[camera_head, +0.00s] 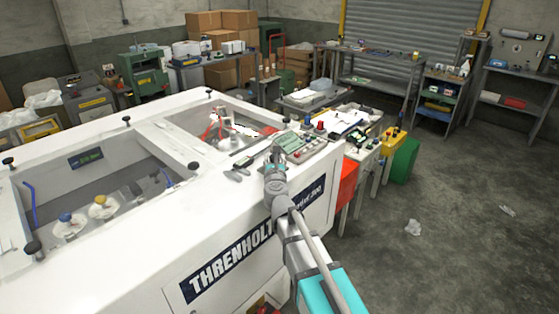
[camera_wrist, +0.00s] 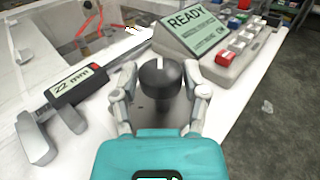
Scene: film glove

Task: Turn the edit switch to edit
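The switch is a round dark knob (camera_wrist: 160,82) with a white pointer line, on a small grey plate on the white machine top. In the wrist view the pointer line points roughly away from me, toward the console. No edit label can be read. My gripper (camera_wrist: 159,72) has one finger on each side of the knob, with what looks like a small gap on both sides. In the head view my gripper (camera_head: 274,163) is over the machine's right edge and hides the knob.
A console (camera_wrist: 222,40) reading READY, with several coloured buttons, stands just beyond the knob. A digital caliper (camera_wrist: 68,90) showing 22 mm lies to the left. The white machine (camera_head: 130,240) has open bays at left; the floor at right is mostly clear.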

